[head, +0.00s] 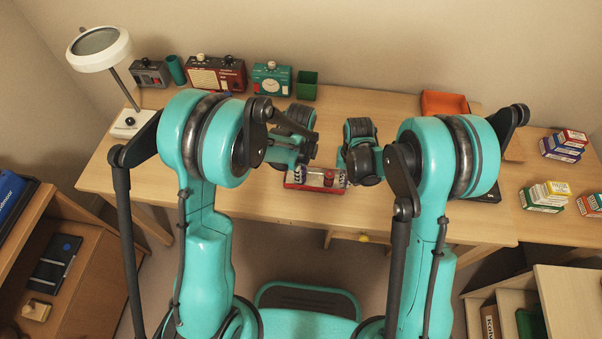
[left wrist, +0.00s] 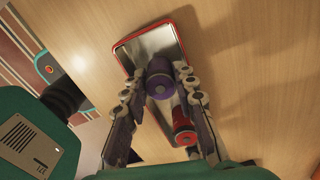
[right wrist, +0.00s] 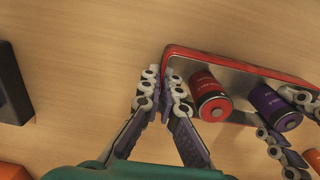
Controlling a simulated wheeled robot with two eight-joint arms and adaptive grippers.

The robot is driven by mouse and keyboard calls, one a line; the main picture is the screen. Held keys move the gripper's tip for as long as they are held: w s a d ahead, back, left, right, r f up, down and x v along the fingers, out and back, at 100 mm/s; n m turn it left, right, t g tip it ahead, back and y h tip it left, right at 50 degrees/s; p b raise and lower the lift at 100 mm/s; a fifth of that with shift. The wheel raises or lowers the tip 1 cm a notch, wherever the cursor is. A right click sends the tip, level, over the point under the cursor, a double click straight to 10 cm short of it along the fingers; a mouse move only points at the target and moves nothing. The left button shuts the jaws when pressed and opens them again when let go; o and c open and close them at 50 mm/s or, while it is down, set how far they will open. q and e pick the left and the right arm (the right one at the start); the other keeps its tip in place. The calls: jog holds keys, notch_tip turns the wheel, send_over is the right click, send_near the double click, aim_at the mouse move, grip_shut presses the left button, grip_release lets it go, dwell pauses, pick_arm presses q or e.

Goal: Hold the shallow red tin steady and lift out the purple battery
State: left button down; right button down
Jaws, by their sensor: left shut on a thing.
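The shallow red tin (head: 287,185) lies on the desk, with a shiny inside and a red rim (right wrist: 240,68). In the left wrist view, my left gripper (left wrist: 160,86) is shut on the purple battery (left wrist: 159,80). The battery also shows in the right wrist view (right wrist: 272,104), within the tin's outline; I cannot tell whether it touches the tin floor. A red battery (right wrist: 208,92) lies in the tin beside it. My right gripper (right wrist: 163,82) is at the tin's near end with its fingertips close together around the end wall; whether they press on it is hidden.
An orange tray (head: 444,103) is at the back right. Small boxes (head: 545,195) stand at the right.

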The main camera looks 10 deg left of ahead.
pick_arm(q)
notch_tip(320, 180, up, 10)
pick_arm(e)
jog(key=c, duration=1.6)
grip_release()
jog(key=shift+c, duration=0.2)
